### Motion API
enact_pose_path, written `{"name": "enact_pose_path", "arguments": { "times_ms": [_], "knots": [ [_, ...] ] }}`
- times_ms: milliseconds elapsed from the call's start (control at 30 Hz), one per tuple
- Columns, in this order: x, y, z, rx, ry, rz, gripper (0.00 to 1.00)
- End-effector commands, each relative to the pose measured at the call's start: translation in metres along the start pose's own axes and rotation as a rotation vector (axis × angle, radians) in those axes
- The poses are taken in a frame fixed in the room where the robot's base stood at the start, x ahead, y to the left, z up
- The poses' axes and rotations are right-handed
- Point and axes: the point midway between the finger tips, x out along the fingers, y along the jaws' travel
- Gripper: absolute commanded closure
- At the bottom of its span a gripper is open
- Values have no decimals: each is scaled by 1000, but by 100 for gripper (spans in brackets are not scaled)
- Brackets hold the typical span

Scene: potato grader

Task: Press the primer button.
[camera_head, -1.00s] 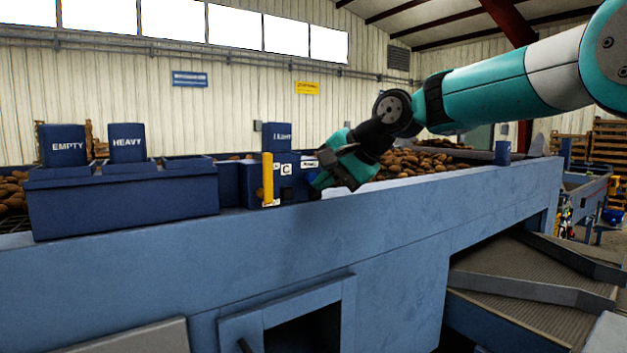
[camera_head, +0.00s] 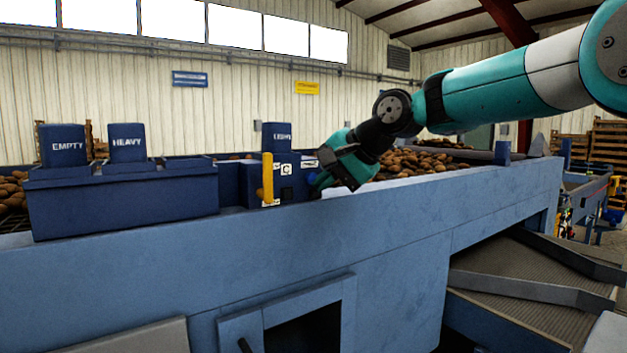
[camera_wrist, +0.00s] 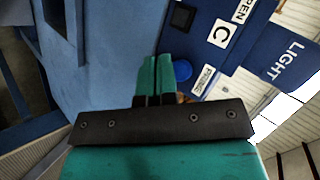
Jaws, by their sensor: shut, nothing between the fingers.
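A round blue button (camera_wrist: 183,70) shows in the wrist view on the dark blue control panel (camera_wrist: 205,52), beside a small white label (camera_wrist: 204,81) that seems to read PRIMER. My gripper (camera_wrist: 155,58) is shut and empty. Its teal fingertips are just left of the button in the wrist view, partly overlapping its near side; I cannot tell whether they touch it. In the head view my gripper (camera_head: 318,188) is at the right side of the panel (camera_head: 284,180), low over the machine's edge. The button is not clear there.
A yellow handle (camera_head: 268,178) stands at the panel's left. A black square (camera_wrist: 182,17) sits by the C label. The blue side wall (camera_head: 400,215) runs below my gripper. Potatoes (camera_head: 420,161) lie behind it. A box with EMPTY and HEAVY blocks (camera_head: 120,195) is at left.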

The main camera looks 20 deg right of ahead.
Motion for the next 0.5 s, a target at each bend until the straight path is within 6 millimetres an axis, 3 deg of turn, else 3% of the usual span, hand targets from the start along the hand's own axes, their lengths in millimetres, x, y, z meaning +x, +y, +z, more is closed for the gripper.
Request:
{"name": "enact_pose_path", "arguments": {
  "times_ms": [500],
  "knots": [
    [4, -4, -3, 0, -1, 2, 100]
  ]
}}
